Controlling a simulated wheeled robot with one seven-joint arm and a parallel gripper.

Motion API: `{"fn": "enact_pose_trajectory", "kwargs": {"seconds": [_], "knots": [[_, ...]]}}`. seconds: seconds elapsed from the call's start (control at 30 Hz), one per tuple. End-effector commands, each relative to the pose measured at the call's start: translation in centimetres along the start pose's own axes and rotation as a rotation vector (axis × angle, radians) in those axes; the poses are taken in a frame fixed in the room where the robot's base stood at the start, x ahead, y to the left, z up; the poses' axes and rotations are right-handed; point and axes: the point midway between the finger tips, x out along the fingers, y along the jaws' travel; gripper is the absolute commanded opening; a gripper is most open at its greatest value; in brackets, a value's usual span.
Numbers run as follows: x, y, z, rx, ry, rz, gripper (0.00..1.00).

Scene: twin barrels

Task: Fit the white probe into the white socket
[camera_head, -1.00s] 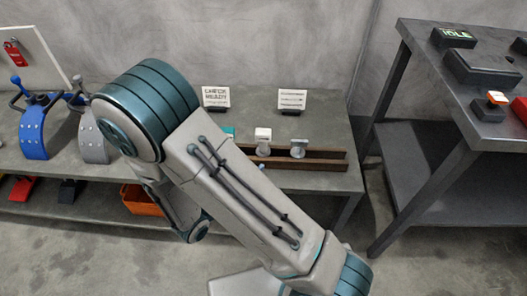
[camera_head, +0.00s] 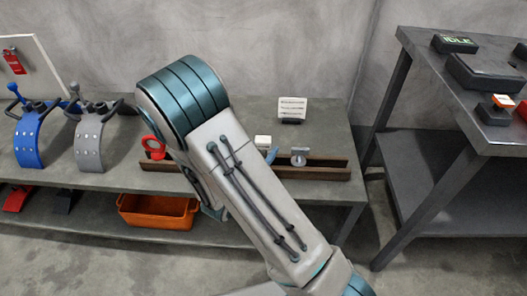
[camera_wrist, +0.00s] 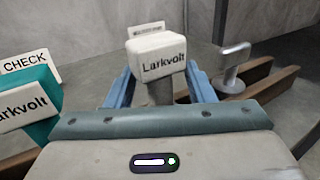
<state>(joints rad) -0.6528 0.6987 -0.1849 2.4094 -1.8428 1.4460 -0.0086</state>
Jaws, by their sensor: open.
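The white probe (camera_wrist: 160,55) has a white block head marked "Larkvolt" on a grey stem. It stands upright in the brown rack (camera_head: 330,174); its white top also shows in the head view (camera_head: 263,141). My gripper (camera_wrist: 160,74) is open, with one blue finger on each side of the probe, just below its head. I cannot tell whether either finger touches the stem. The lower stem is hidden behind my gripper body. In the head view my arm hides most of the gripper. I cannot make out a white socket in either view.
A teal "Larkvolt" block (camera_wrist: 28,105) stands left of the probe and a grey metal piece (camera_wrist: 233,65) right of it. A red ring-shaped piece (camera_head: 153,148) is at the rack's left. Blue (camera_head: 30,137) and grey (camera_head: 88,140) curved shells stand further left. A dark table (camera_head: 440,110) is at right.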

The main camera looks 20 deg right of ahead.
Motion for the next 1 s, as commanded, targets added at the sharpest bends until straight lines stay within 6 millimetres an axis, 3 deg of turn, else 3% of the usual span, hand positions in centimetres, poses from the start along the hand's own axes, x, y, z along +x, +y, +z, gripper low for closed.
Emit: {"fn": "enact_pose_trajectory", "kwargs": {"seconds": [0.13,0.4,0.43,0.6,1.0], "knots": [[1.8,0.0,-0.1,0.001,-0.001,-0.001,0.49],[2.2,0.0,0.0,0.0,0.0,0.001,0.49],[2.2,0.0,0.0,0.0,0.0,0.001,0.46],[2.1,0.0,0.0,0.0,0.001,0.001,0.0],[2.1,0.0,0.3,0.0,0.0,0.001,0.0]]}}
